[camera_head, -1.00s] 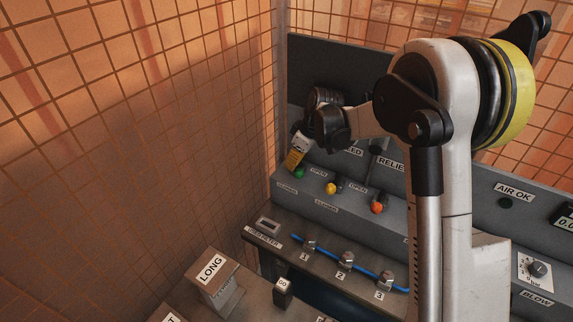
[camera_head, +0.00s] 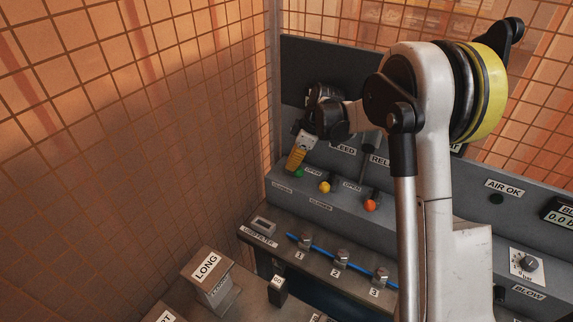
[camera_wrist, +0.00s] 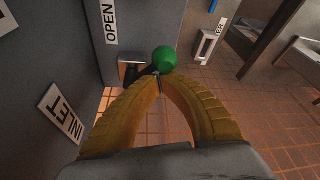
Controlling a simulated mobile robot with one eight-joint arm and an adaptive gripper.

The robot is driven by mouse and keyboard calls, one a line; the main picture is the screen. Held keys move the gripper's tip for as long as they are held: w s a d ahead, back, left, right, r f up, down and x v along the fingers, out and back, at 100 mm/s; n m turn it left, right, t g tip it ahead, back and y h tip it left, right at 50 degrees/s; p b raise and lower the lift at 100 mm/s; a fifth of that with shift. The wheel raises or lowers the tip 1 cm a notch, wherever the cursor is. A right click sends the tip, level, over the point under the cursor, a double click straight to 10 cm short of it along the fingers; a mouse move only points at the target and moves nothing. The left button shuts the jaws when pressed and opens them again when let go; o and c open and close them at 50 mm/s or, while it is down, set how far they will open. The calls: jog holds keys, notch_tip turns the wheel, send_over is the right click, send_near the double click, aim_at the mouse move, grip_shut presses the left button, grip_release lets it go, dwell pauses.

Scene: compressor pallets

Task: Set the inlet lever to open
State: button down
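The inlet lever has a green ball knob (camera_wrist: 164,58) on a dark stem. In the head view the green knob (camera_head: 299,174) shows just below my gripper (camera_head: 295,168). In the wrist view, the yellow fingertips of my gripper (camera_wrist: 158,82) come together right beside the stem, just below the knob. The fingers look shut; whether the stem is pinched between them or only touched is unclear. The OPEN label (camera_wrist: 110,22) is above and left of the knob, and the INLET label (camera_wrist: 62,113) is lower left.
A lever with a yellow knob (camera_head: 325,187) and one with an orange knob (camera_head: 370,205) stand to the right on the same grey panel. A shelf with a blue hose (camera_head: 318,250) and several fittings lies in front. A mesh fence (camera_head: 150,110) closes the left side.

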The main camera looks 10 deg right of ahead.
jog(key=shift+s+d, duration=0.1)
jog(key=shift+d, duration=0.65)
dwell(0.4)
jog(key=shift+a, duration=0.1)
dwell(0.9)
